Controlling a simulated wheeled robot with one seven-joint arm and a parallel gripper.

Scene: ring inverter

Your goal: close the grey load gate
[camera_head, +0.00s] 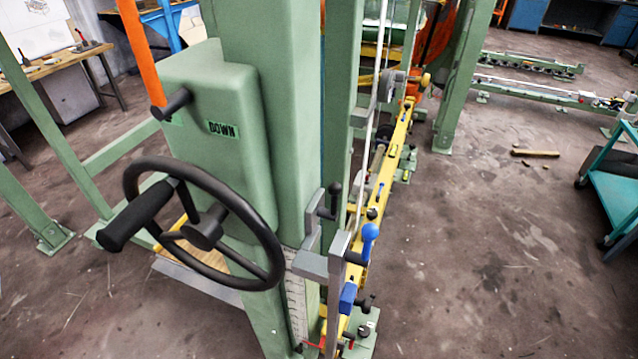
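Grey metal bracket pieces (313,264) sit on the right side of the green machine column, low in the middle of the view. They look like part of the load gate, but I cannot tell for certain, nor whether it is open or shut. A black-knobbed lever (335,193) stands upright just above them. A blue ball knob (370,232) and a blue block (347,299) are close by on the right. My gripper is not in view, and nothing is seen touching these parts.
A black handwheel (272,250) with a thick grip juts out in front of the green column (262,60). A long yellow rail (397,140) runs back behind the grey parts. A teal cart (612,190) stands at right. The concrete floor (490,260) between is mostly clear.

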